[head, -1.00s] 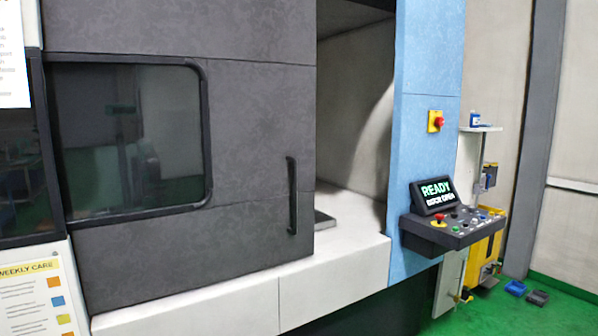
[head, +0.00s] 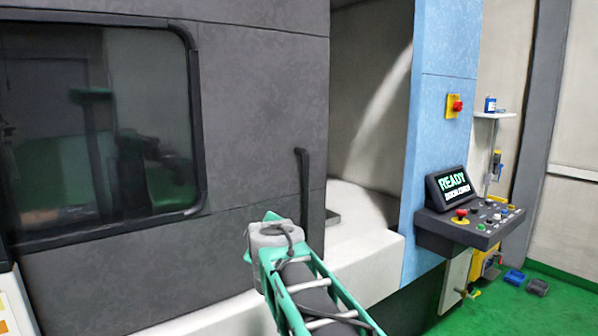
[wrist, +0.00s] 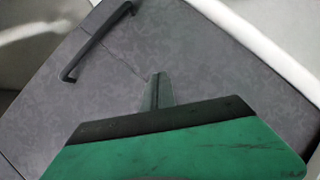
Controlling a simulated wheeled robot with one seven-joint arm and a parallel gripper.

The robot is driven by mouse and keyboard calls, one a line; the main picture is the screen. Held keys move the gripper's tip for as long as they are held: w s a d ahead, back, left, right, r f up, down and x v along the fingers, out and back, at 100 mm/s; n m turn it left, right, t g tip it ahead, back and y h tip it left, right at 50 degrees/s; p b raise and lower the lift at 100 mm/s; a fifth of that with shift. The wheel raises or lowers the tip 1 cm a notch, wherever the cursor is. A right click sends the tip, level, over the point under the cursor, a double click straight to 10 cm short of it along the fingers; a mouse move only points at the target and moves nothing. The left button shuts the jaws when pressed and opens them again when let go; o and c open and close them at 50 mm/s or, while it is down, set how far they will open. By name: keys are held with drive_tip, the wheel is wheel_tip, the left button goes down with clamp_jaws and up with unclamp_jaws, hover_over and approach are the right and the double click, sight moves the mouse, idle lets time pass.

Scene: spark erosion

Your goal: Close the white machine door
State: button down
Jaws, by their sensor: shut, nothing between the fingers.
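The machine door (head: 255,110) is dark grey rather than white, with a large window (head: 100,120) and a black vertical bar handle (head: 304,190) near its right edge. It stands open, with a gap between that edge and the blue panel. My gripper (head: 270,218) is in front of the door, lower and to the left of the handle. In the wrist view the shut, empty gripper (wrist: 157,80) points at the grey door face (wrist: 200,70), and the handle (wrist: 95,42) is up and to the left, apart from the fingers.
The opening (head: 368,120) shows a pale interior. A white ledge (head: 365,260) runs below the door. The blue panel (head: 440,130) carries a red stop button (head: 456,105) and a control panel (head: 470,228) with a lit READY screen (head: 453,188). Small bins (head: 514,277) lie on the green floor.

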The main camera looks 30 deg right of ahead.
drive_tip(key=w+d+r+n+t+h, duration=0.4)
drive_tip(key=w+d+r, duration=0.3)
drive_tip(key=d+r, duration=0.55)
drive_tip(key=w+d+f+p, duration=0.1)
drive_tip(key=w+d+p, duration=0.6)
drive_tip(key=w+d, duration=0.2)
drive_tip(key=shift+w+d+f+g+h, duration=0.15)
drive_tip(key=shift+w+d+g+h, duration=0.15)
drive_tip(key=shift+h, duration=0.1)
